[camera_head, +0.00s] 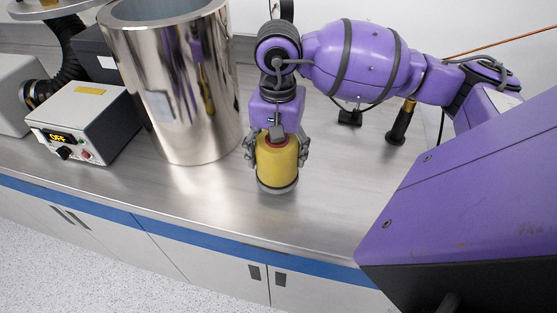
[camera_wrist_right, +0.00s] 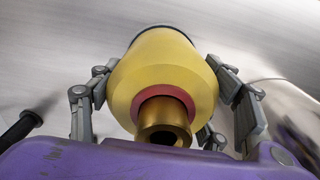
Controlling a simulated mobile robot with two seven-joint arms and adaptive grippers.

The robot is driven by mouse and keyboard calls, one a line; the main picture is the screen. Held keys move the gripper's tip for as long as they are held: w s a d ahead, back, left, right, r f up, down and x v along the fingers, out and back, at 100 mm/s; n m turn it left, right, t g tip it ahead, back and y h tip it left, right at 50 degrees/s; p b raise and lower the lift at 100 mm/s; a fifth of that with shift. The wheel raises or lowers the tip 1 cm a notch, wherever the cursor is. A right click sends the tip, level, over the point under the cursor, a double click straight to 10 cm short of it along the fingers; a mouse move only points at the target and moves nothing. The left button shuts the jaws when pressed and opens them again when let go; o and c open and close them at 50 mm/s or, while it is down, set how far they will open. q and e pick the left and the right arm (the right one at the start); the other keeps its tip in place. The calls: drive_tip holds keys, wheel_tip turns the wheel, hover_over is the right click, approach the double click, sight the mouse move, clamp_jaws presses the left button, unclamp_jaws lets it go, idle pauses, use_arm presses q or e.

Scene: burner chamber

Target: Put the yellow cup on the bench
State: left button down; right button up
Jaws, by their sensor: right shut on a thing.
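The yellow cup (camera_head: 277,160) is between the fingers of my right gripper (camera_head: 277,150), over the steel bench (camera_head: 337,207). The gripper points down and is shut on the cup, with fingers on both sides of it. In the right wrist view the cup (camera_wrist_right: 163,73) shows a red ring and a brass-coloured neck facing the camera, and the fingers of the gripper (camera_wrist_right: 168,105) flank it. The cup looks upright. Its base is at or just above the bench top; I cannot tell whether it touches. My left gripper is not in view.
A tall shiny metal cylinder (camera_head: 178,95) stands close on the left of the cup. A control box (camera_head: 86,122) with an "OFF" display is further left. A black-handled tool (camera_head: 400,125) stands behind right.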

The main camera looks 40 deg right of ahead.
drive_tip(key=shift+f, duration=1.35)
drive_tip(key=shift+f, duration=0.1)
drive_tip(key=shift+f, duration=0.15)
drive_tip(key=o, duration=1.9)
drive_tip(key=shift+o, duration=0.2)
wheel_tip(320, 180, up, 12)
drive_tip(key=shift+r, duration=0.2)
